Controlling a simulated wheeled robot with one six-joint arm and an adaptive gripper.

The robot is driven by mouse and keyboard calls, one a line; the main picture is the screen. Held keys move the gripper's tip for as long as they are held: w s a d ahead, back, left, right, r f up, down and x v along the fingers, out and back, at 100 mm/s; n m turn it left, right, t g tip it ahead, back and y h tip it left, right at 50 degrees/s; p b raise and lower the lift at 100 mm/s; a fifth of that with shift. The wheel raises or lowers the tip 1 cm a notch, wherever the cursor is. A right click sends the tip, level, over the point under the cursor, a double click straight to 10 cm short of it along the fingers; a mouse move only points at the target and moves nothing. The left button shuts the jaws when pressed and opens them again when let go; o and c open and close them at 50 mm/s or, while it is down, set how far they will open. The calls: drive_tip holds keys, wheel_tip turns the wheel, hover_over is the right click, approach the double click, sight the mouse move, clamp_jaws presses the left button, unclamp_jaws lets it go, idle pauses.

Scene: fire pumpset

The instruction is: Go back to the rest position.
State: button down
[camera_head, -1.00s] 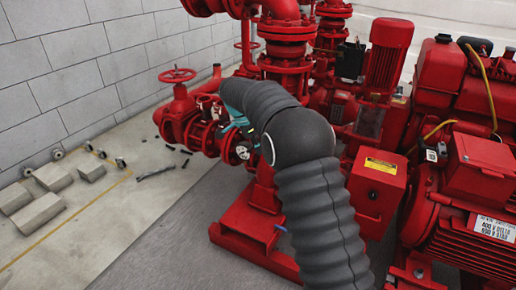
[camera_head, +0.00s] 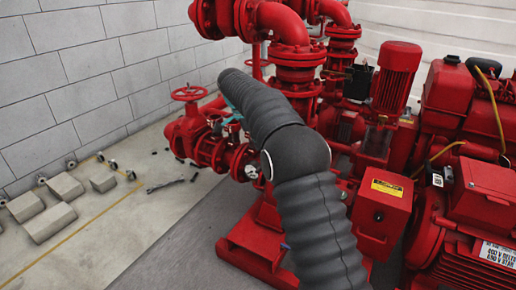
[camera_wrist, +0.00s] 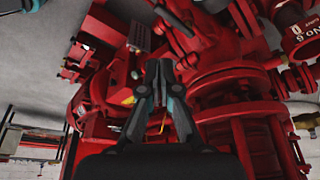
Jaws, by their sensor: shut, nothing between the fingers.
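My gripper (camera_wrist: 158,68) shows in the wrist view with its dark fingers drawn together at the tips and nothing between them. Red pump parts and pipe flanges fill the view behind it. In the head view my dark ribbed arm reaches up and to the left across the pumpset, and it hides most of the gripper end. Only a bit of teal shows beside the forearm there. The red pumpset (camera_head: 290,75) stands behind the arm. A red valve with a handwheel (camera_head: 188,93) is to the left of the forearm.
Several concrete blocks (camera_head: 48,216) lie on the floor at the left near a yellow line. A grey block wall (camera_head: 80,70) runs behind. A red box with a yellow label (camera_head: 382,210) and a red motor (camera_head: 470,225) stand right of the arm.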

idle(0.3)
drive_tip(key=s+f+n+y, duration=0.1)
drive_tip(key=s+f+n, duration=0.5)
drive_tip(key=n, duration=0.5)
drive_tip(key=s+d+r+n+t+y, duration=0.1)
drive_tip(key=s+d+r, duration=0.2)
drive_tip(key=s, duration=0.9)
drive_tip(key=s+d+r+n+t, duration=0.1)
drive_tip(key=s+d+r+t, duration=0.1)
drive_tip(key=s+d, duration=0.7)
drive_tip(key=s+d+r+n+t+y, duration=0.1)
drive_tip(key=s+d+r, duration=0.4)
drive_tip(key=s, duration=1.1)
drive_tip(key=shift+s+d+n+y, duration=0.15)
drive_tip(key=shift+d+n+y, duration=0.15)
drive_tip(key=shift+d, duration=0.8)
